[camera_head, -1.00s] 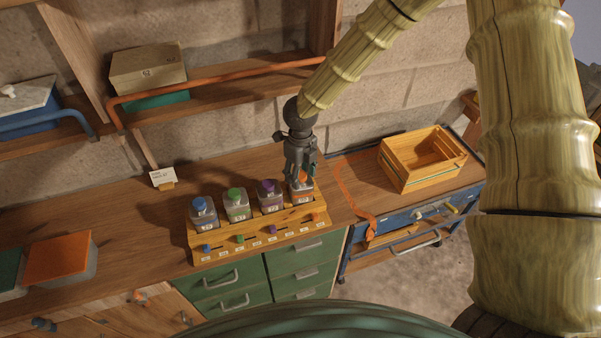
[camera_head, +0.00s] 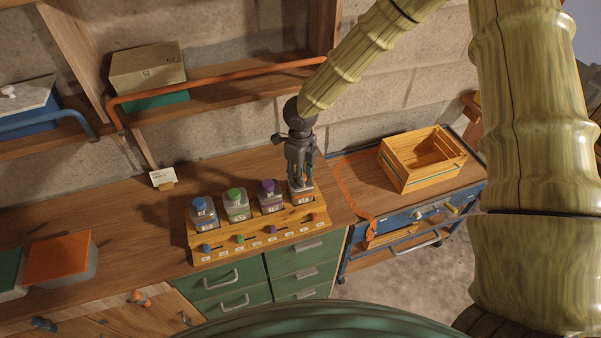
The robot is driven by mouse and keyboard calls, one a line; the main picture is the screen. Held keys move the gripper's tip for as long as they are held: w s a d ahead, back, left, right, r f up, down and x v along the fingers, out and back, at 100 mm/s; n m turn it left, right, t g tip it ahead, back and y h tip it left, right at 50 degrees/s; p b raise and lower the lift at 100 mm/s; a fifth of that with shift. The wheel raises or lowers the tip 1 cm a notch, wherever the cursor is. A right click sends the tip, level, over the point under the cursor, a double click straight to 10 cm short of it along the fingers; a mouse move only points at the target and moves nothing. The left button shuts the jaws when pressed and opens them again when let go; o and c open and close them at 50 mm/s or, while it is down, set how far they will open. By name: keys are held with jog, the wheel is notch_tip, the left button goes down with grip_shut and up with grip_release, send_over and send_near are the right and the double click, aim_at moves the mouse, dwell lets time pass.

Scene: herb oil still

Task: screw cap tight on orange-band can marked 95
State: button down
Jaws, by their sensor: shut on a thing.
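The can at the right end of the wooden rack (camera_head: 213,242) has a clear body and a pale label (camera_head: 302,196); any number on it is too small to read. My gripper (camera_head: 301,180) points down over this can, shut on its orange cap, which is mostly hidden by the fingers. The can stands upright in the rack, with the cap at its mouth. I cannot tell how tightly it sits.
Cans with a blue (camera_head: 199,204), a green (camera_head: 234,195) and a purple cap (camera_head: 267,187) stand close on the left in the same rack. Small coloured knobs and labels line its front. A wooden crate (camera_head: 405,178) sits on the blue cart at right.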

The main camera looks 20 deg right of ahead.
jog(key=m, duration=0.5)
jog(key=shift+s+f, duration=0.1)
jog(key=shift+f, duration=0.05)
jog(key=m, duration=0.4)
jog(key=shift+m+b, duration=0.3)
jog(key=m, duration=0.4)
jog(key=shift+m, duration=0.3)
jog(key=m, duration=0.5)
jog(key=shift+f, duration=0.1)
jog(key=c, duration=1.1)
grip_release()
jog(key=shift+o, duration=0.2)
jog(key=shift+r, duration=0.25)
